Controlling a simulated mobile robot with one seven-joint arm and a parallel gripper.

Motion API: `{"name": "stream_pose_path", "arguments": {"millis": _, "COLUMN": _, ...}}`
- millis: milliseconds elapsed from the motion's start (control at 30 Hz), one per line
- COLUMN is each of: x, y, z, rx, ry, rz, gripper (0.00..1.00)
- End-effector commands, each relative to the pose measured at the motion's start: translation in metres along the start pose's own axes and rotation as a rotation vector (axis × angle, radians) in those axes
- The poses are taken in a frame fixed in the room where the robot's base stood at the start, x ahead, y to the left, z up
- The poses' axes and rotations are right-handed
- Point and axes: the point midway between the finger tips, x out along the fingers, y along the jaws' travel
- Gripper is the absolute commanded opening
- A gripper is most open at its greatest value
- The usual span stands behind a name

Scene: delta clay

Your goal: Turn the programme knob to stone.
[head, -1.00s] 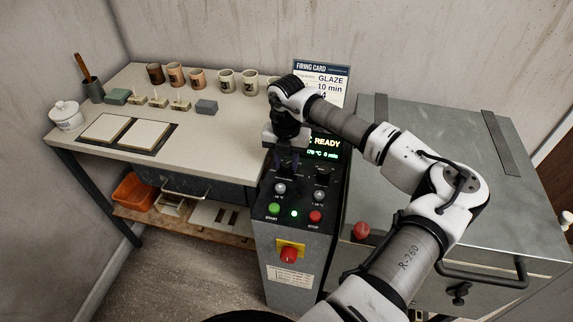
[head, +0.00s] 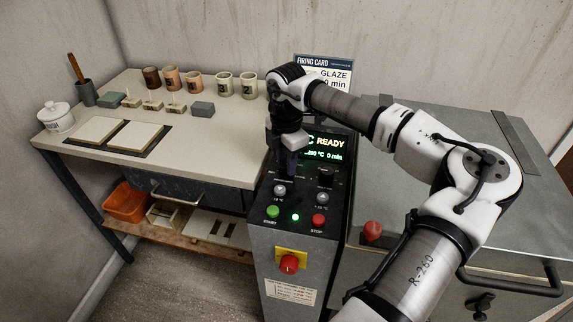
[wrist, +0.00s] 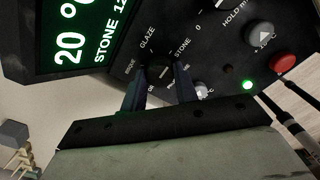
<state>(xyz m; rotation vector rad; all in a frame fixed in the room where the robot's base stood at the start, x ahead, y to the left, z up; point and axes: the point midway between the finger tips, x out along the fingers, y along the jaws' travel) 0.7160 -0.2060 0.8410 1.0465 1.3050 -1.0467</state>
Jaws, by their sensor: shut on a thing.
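The programme knob (wrist: 158,72) is a dark round knob on the sloping control panel (wrist: 215,60), ringed by the labels BISQUE, GLAZE, STONE and OFF. My gripper (wrist: 159,88) is shut on the knob, with one finger on each side of it. The knob's pointer is too dark to read. The display (wrist: 75,35) shows STONE in the wrist view. In the head view my gripper (head: 291,165) points down at the panel's upper left, and its fingers hide the knob. The display (head: 325,148) there shows READY and 0 min.
A second dark knob (head: 325,176) sits to the right. Below are two grey buttons, a green START button (head: 273,211), a red STOP button (head: 318,221) and a red emergency knob (head: 289,264). The worktable (head: 215,135) with mugs is left; the kiln (head: 480,200) is right.

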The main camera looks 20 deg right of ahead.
Motion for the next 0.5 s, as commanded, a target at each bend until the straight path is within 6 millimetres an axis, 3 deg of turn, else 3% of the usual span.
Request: {"name": "stream_pose_path", "arguments": {"millis": 500, "x": -0.0012, "y": 0.0005, "z": 0.0009, "rx": 0.045, "ry": -0.002, "rz": 0.003, "gripper": 0.07}}
